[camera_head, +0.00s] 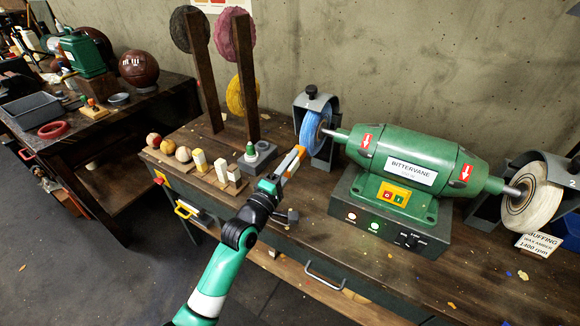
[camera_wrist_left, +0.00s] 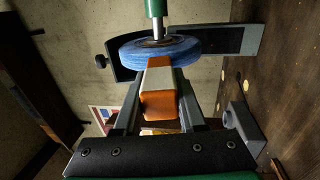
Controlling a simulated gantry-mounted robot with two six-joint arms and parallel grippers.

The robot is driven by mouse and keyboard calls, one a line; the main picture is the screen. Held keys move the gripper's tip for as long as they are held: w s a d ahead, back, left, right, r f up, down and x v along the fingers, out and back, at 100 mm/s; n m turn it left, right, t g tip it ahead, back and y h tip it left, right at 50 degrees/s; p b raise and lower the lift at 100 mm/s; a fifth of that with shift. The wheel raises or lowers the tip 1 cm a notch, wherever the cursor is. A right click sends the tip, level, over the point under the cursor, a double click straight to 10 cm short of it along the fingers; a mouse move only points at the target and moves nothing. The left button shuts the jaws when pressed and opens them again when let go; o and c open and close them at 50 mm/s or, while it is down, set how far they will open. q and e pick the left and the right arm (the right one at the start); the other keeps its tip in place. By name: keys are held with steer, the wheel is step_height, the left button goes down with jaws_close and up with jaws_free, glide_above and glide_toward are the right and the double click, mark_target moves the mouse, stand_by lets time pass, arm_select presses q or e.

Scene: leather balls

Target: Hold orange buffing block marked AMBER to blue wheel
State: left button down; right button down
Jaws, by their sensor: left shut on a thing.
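The orange buffing block (camera_head: 299,150) with a pale band is held in my left gripper (camera_head: 287,165); no AMBER mark is readable. In the left wrist view the block (camera_wrist_left: 160,106) sits between the two fingers (camera_wrist_left: 158,112), which are shut on it. The blue wheel (camera_head: 315,127) is on the left shaft of the green grinder, inside a grey guard. In the wrist view the block's far end overlaps the edge of the blue wheel (camera_wrist_left: 190,48); it looks touching or nearly so. My right gripper is not in view.
The green buffing machine (camera_head: 410,165) has a lit green light and a pale wheel (camera_head: 535,190) at its right. Left of my gripper stand pale blocks (camera_head: 220,169) and several small balls (camera_head: 168,147). Upright posts (camera_head: 245,75) hold spare wheels behind.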

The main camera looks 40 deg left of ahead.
arm_select(q)
steer(key=shift+w+a+b, duration=0.1)
steer(key=shift+w+b, duration=0.2)
steer(key=shift+w, duration=0.3)
stand_by(0.7)
steer(key=shift+p, duration=0.35)
stand_by(1.0)
steer(key=shift+r, duration=0.1)
steer(key=shift+s+p, duration=0.25)
steer(key=shift+p, duration=0.05)
steer(key=shift+p+v, duration=0.55)
steer(key=shift+v, duration=0.25)
steer(key=shift+p+v, duration=0.5)
steer(key=shift+v, duration=0.7)
steer(key=shift+p+v, duration=0.3)
steer(key=shift+v, duration=0.95)
